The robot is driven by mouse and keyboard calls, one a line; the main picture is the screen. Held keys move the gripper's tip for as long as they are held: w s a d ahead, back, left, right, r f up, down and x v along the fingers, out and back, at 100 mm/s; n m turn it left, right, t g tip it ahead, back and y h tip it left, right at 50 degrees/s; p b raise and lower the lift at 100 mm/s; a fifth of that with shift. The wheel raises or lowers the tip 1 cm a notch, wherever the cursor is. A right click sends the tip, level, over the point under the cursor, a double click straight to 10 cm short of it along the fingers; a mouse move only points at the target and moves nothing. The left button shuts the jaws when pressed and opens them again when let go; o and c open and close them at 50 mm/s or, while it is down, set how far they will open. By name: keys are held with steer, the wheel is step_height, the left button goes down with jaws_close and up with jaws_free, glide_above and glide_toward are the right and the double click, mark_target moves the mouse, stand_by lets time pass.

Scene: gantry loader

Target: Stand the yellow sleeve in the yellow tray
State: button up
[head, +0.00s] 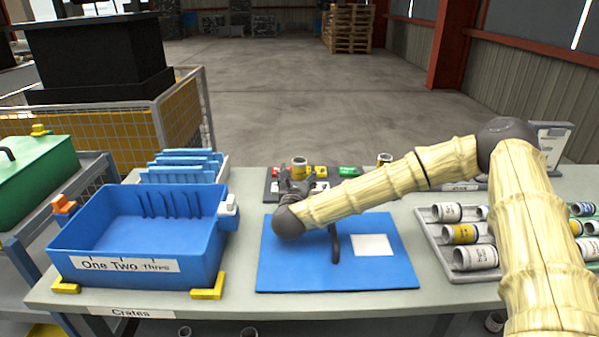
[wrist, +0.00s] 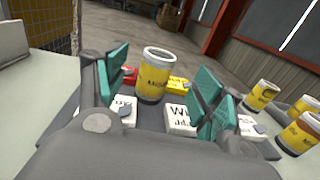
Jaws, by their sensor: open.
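The yellow sleeve (wrist: 153,78), a pale-rimmed open cylinder with a yellow band, stands upright between my fingers in the wrist view. In the head view its top (head: 299,165) shows just beyond my gripper (head: 296,182). My gripper (wrist: 163,80) is open, with a teal finger pad on each side of the sleeve. I cannot tell whether either pad touches it. A small yellow piece (wrist: 178,86) lies right of the sleeve and also shows in the head view (head: 319,171). I cannot tell whether it belongs to the yellow tray. The sleeve's foot is partly hidden.
A red piece (wrist: 130,76) and white labelled blocks (wrist: 180,117) lie close around the sleeve. A green piece (head: 348,170) is to the right. A blue crate (head: 140,235) stands left, a blue mat (head: 290,265) in front. A grey rack (head: 437,248) holds several sleeves at right.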

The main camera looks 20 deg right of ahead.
mark_target(299, 165)
steer(key=shift+p+x, duration=0.5)
steer(key=shift+x, duration=2.85)
steer(key=c, duration=1.2)
steer(key=shift+r, duration=0.2)
steer(key=c, duration=0.3)
